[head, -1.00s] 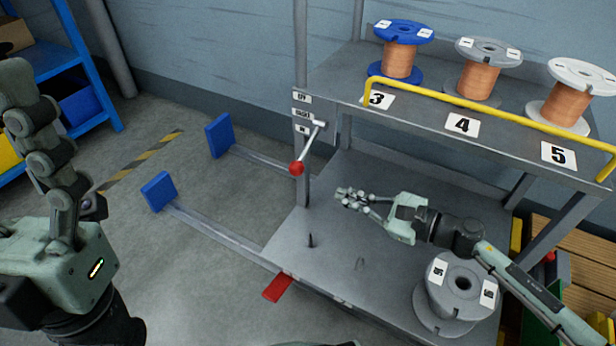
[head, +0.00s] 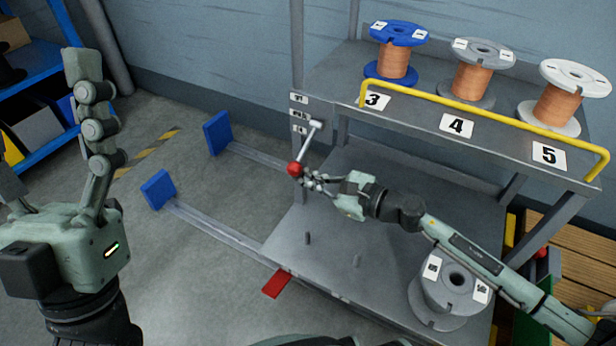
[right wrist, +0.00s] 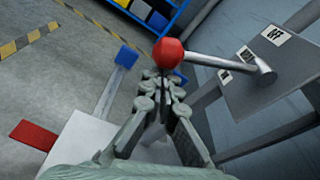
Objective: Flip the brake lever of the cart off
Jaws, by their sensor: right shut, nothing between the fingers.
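The brake lever (head: 306,145) is a grey rod with a red ball knob (head: 294,169) on the cart's left post. It slants down and left from its pivot, beside a column of position labels (head: 298,114). In the right wrist view the knob (right wrist: 168,52) is just past my fingertips, and the top label (right wrist: 275,34) reads OFF. My right gripper (head: 312,181) is shut and empty, its tips right beside the knob; I cannot tell whether they touch. My left gripper (head: 84,66) is at the far left, away from the cart, seen side-on.
The cart's upper shelf (head: 410,122) holds blue, grey and white spools behind a yellow rail (head: 480,118). A grey spool (head: 450,300) stands on the lower deck (head: 350,265). Blue-ended bars (head: 215,215) extend left. A red pedal (head: 277,284) sits at the deck's front edge.

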